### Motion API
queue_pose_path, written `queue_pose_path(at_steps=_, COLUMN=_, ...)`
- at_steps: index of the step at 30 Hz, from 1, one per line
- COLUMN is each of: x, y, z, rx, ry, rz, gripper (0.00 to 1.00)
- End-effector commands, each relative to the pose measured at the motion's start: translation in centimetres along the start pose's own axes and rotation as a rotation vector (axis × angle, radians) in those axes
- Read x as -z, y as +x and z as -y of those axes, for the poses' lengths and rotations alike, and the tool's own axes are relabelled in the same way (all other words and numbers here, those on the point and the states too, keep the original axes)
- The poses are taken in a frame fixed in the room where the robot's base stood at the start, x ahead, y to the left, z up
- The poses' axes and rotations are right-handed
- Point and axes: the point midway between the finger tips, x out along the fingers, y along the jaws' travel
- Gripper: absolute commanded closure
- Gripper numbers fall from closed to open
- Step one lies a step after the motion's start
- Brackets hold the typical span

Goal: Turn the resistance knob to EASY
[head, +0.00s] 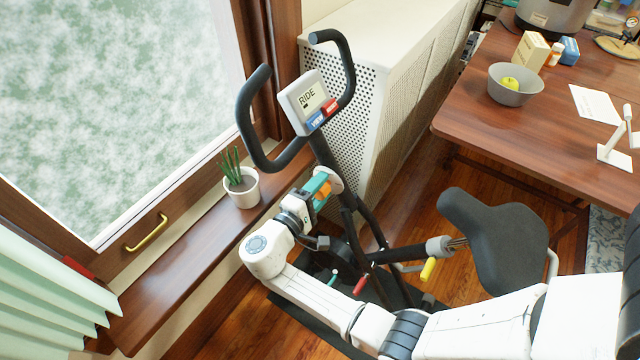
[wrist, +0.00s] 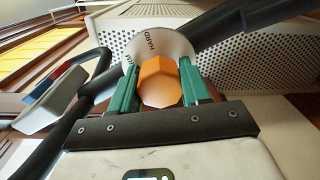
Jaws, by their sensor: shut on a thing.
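The orange faceted resistance knob (wrist: 160,82) sits in front of a round white dial (wrist: 150,40) on the exercise bike's post. On the dial I read HARD and the end of another word, "UM"; EASY is not visible. My gripper (wrist: 159,86) has its teal fingers on either side of the knob and is shut on it. In the head view my gripper (head: 317,187) reaches the dial (head: 330,178) below the console, and the knob is partly hidden by the fingers. I cannot tell which setting the knob points to.
The bike's console (head: 307,100) reads RIDE, with black handlebars (head: 250,115) around it. A potted plant (head: 241,188) stands on the sill left of my gripper. A perforated radiator cover (head: 385,95) is behind. The bike seat (head: 495,235) and a wooden table (head: 470,110) are at the right.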

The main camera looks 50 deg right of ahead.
Motion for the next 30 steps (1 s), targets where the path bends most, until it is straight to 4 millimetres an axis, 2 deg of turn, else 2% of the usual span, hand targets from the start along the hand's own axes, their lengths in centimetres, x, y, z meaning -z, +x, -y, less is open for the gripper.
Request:
queue_pose_path(at_steps=6, x=0.05, y=-0.05, z=-0.09, rx=0.001, ry=-0.152, rz=0.000, gripper=0.84)
queue_pose_path(at_steps=13, x=0.09, y=-0.05, z=0.02, rx=0.000, ry=-0.253, rz=0.002, gripper=0.84)
queue_pose_path(at_steps=30, x=0.13, y=-0.06, z=0.16, rx=0.000, ry=-0.300, rz=0.003, gripper=0.84)
